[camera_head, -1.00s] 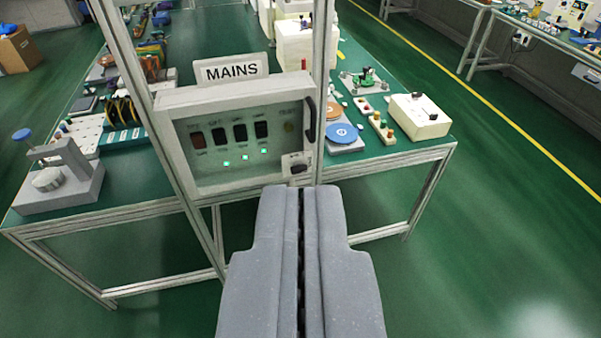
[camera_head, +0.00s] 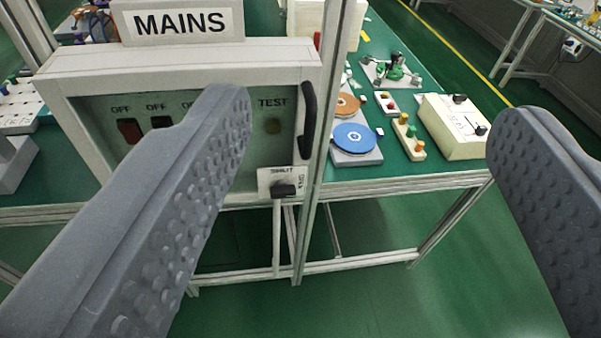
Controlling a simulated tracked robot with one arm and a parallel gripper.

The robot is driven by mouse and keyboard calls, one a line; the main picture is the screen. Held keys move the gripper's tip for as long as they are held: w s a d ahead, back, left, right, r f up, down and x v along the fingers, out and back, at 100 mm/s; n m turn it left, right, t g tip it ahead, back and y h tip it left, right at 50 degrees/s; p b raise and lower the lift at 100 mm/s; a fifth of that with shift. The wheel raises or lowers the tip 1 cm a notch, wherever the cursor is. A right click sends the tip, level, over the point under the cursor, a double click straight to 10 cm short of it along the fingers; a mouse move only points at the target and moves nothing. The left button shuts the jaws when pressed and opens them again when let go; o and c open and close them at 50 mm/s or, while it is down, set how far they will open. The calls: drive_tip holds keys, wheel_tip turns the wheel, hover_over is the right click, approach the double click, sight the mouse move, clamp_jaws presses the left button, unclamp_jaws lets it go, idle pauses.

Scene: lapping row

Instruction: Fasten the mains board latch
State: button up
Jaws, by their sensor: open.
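The mains board (camera_head: 180,53) is a pale box with a window, under a MAINS sign (camera_head: 180,22). Its window shows switches marked OFF and a TEST button. A black curved handle (camera_head: 308,120) is on its right edge. The latch (camera_head: 285,190) is a small black knob on a white labelled plate at the lower right corner; the knob lies roughly level. My gripper (camera_head: 375,120) is open and empty, its two grey studded fingers wide apart. The left finger covers part of the window. The latch shows between the fingers, nearer the left one.
A metal post (camera_head: 325,130) stands just right of the board. Behind it, the green bench (camera_head: 400,172) holds a blue disc (camera_head: 354,138), a block with coloured buttons (camera_head: 408,138) and a cream box (camera_head: 452,125). The floor at lower right is clear.

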drive_tip(key=w+f, duration=0.7)
drive_tip(key=f, duration=0.2)
drive_tip(key=n+y+p, duration=0.2)
drive_tip(key=y+p, duration=0.1)
drive_tip(key=y, duration=0.2)
approach(284, 196)
drive_tip(key=shift+t, duration=0.4)
drive_tip(key=shift+f+x, duration=0.15)
drive_tip(key=shift+x, duration=0.9)
drive_tip(key=shift+f+x, duration=0.15)
drive_tip(key=shift+x, duration=0.95)
drive_tip(key=shift+w+a+f, duration=0.1)
drive_tip(key=shift+w+f, duration=0.05)
drive_tip(key=shift+w, duration=0.2)
drive_tip(key=shift+w+a, duration=0.15)
drive_tip(key=shift+w, duration=0.45)
drive_tip(key=shift+x, duration=1.5)
drive_tip(key=shift+a, duration=0.1)
